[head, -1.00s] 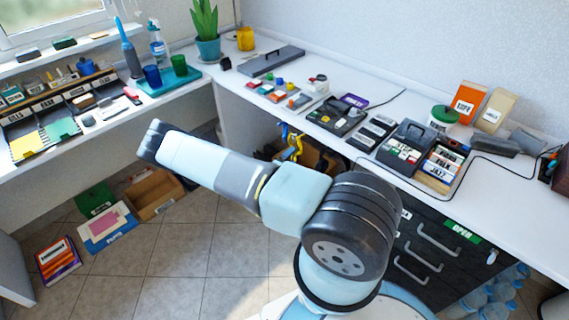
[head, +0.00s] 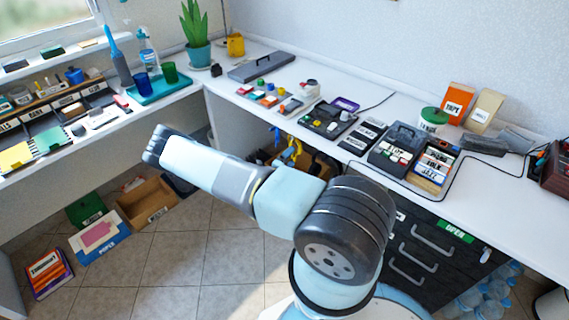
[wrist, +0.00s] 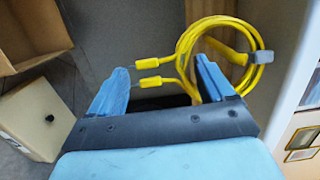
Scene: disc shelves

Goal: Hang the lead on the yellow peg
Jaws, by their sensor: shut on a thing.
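The lead (wrist: 185,52) is a yellow coiled cable with two yellow plugs with thin metal tips. In the wrist view the plugs lie between the blue fingers of my gripper (wrist: 160,85), and the coil lies beyond the right finger. My gripper is shut on the lead. A thicker yellow bar (wrist: 226,50) crosses the coil and meets a grey piece (wrist: 264,57) at the coil's right edge. I cannot tell whether this bar is the yellow peg. In the head view the yellow lead (head: 292,152) and blue fingers show small below the counter edge, partly behind my arm.
The white counter (head: 390,95) holds trays, boxes and a plant (head: 197,45). Dark drawers (head: 425,250) stand below it on the right. A cardboard box (head: 148,203) and blue folder (head: 100,237) lie on the floor at left. Open floor lies between.

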